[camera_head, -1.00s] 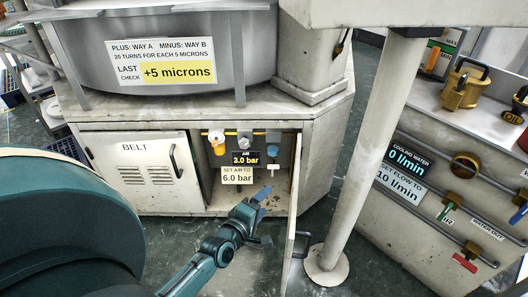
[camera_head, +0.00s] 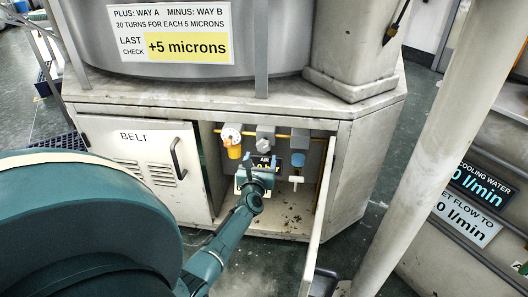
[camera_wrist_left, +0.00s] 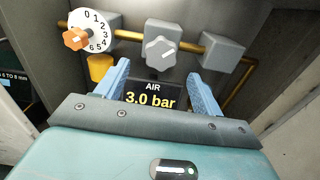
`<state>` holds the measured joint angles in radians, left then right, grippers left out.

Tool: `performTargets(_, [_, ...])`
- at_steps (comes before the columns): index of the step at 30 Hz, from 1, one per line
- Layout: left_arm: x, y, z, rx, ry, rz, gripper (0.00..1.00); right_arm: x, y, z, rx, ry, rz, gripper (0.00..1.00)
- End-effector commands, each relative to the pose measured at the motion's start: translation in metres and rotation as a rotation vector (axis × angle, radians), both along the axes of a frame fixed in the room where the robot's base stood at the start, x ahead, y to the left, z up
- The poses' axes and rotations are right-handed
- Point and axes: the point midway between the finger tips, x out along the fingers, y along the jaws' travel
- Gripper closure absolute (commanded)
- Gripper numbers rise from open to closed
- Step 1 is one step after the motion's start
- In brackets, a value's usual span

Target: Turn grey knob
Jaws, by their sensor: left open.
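The grey knob (camera_head: 265,146) sits on a grey block on the yellow pipe inside the open cabinet. In the wrist view the grey knob (camera_wrist_left: 160,53) is lobed, with a light mark on its face. My left gripper (camera_head: 257,172) is inside the cabinet opening, just below the knob. In the wrist view its two blue fingers (camera_wrist_left: 158,80) are spread apart, with nothing between them but the display behind. The knob is beyond the fingertips, between their lines, and appears untouched. The black air display (camera_wrist_left: 151,94) reads 3.0 bar. My right gripper is not in view.
An orange knob with a numbered dial (camera_wrist_left: 88,32) is left of the grey knob. A blue-capped fitting (camera_head: 298,159) and a white handle (camera_head: 296,181) are to its right. The open cabinet door (camera_head: 319,220) stands at the right; the shut BELT door (camera_head: 140,160) is at left.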

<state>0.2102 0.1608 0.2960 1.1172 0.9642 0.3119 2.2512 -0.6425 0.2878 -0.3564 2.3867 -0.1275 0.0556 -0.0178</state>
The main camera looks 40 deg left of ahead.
Motion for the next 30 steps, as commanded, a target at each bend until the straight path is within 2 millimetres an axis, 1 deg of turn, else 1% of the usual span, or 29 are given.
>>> performTargets(1, [0.011,0.007,-0.003,0.003,-0.002,0.001,0.33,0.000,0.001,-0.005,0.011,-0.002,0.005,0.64])
performTargets(6, [0.037,0.025,-0.003,0.004,0.000,0.001,0.33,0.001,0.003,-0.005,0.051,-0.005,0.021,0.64])
performTargets(9, [0.048,0.031,-0.003,0.003,-0.001,-0.001,0.33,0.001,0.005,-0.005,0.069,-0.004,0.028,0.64])
performTargets(12, [0.054,0.035,-0.002,0.003,0.001,-0.001,0.33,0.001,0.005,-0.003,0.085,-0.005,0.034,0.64])
performTargets(16, [0.058,0.038,-0.001,0.003,0.002,-0.002,0.33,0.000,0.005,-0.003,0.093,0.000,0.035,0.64])
performTargets(23, [0.058,0.038,0.000,0.003,0.002,-0.002,0.33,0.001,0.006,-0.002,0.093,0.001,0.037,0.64])
performTargets(30, [0.058,0.038,0.000,0.003,0.002,-0.002,0.51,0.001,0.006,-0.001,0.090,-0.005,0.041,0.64])
